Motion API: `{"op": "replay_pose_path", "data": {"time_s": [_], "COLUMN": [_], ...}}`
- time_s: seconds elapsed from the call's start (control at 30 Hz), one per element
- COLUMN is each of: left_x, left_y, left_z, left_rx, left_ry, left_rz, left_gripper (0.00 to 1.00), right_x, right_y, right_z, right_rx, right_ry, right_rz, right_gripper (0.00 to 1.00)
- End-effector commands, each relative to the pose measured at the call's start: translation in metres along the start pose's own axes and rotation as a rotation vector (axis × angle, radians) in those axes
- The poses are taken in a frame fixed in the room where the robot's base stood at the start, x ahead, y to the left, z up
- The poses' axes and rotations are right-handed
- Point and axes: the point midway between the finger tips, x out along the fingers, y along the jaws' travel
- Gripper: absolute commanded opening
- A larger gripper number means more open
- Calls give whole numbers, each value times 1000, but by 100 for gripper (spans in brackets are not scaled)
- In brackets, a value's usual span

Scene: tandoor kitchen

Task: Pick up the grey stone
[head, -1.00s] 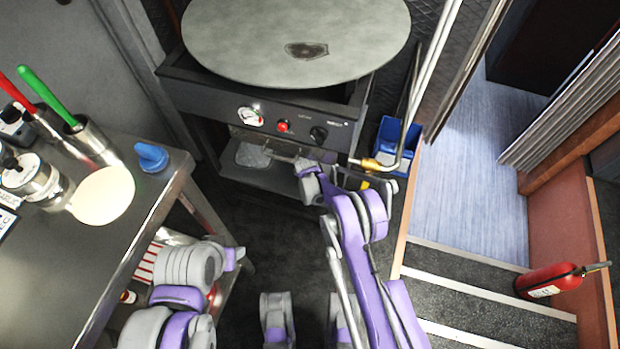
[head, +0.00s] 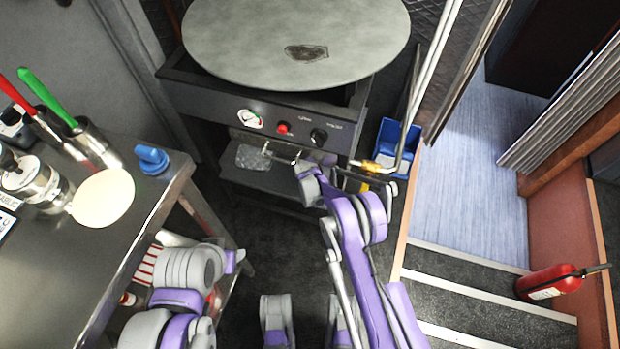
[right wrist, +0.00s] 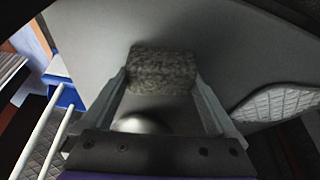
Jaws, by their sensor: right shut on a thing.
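The grey stone (right wrist: 163,70) is a speckled, roughly rectangular block in the right wrist view. It sits between the two fingers of my right gripper (right wrist: 163,84), which is shut on it. A plain grey surface lies behind the stone; I cannot tell whether the stone still touches it. In the head view my right gripper (head: 318,163) is at the low shelf (head: 265,183) under the round-topped oven, and the stone is not clearly visible there. My left arm shows at the lower left, but its gripper does not show.
A quilted silvery pad (head: 253,157) lies on the shelf, left of my right gripper. A blue bin (head: 397,140) stands to its right, with metal rods beside it. The oven front (head: 290,125) overhangs the shelf. A steel table (head: 95,262) is at left; steps are at right.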

Motion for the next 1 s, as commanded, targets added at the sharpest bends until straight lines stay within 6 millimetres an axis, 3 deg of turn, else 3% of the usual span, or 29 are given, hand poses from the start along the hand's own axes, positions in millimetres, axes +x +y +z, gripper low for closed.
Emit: {"op": "replay_pose_path", "data": {"time_s": [0.07,0.27,0.7,1.0], "left_x": [-3,-6,-14,-16], "left_y": [0,0,0,0], "left_z": [-1,-2,-4,-5], "left_rx": [0,0,0,0], "left_ry": [1,2,5,6], "left_rz": [0,0,0,0], "left_gripper": [50,50,50,50], "right_x": [-5,-16,-49,-67], "right_y": [-1,-1,-1,0], "right_z": [0,25,108,151], "right_rx": [-1,-2,-2,-1], "right_ry": [0,0,0,0], "right_rz": [0,-1,-2,-1], "right_gripper": [29,29,29,29]}}
